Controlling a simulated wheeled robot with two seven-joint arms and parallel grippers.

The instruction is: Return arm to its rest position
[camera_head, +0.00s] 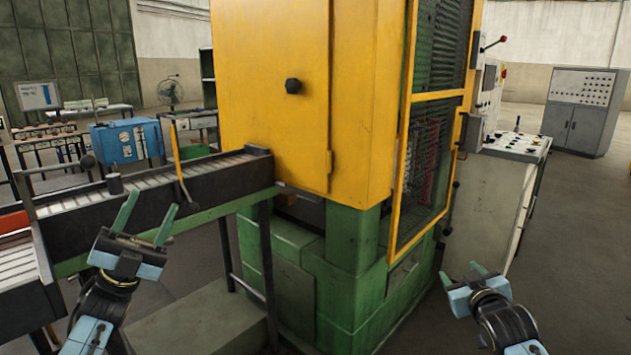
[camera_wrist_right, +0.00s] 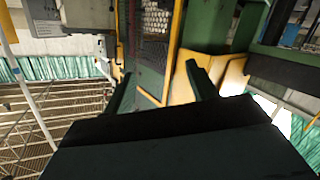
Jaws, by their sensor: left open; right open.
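My left gripper (camera_head: 145,220) is at the lower left of the head view, in front of the roller conveyor (camera_head: 110,190). Its two fingers stand apart with nothing between them. My right gripper (camera_head: 462,276) is at the lower right of the head view, in front of the green machine base and the pale control desk. Its fingers are apart and empty. In the right wrist view the right gripper's two dark fingers (camera_wrist_right: 160,85) are spread, with the mesh-fronted machine beyond them.
The yellow furnace cabinet (camera_head: 270,90) on its green base (camera_head: 345,290) fills the middle. A yellow-framed mesh door (camera_head: 428,150) faces right. A control desk (camera_head: 508,180) stands behind my right gripper. Open floor (camera_head: 580,250) lies at the right.

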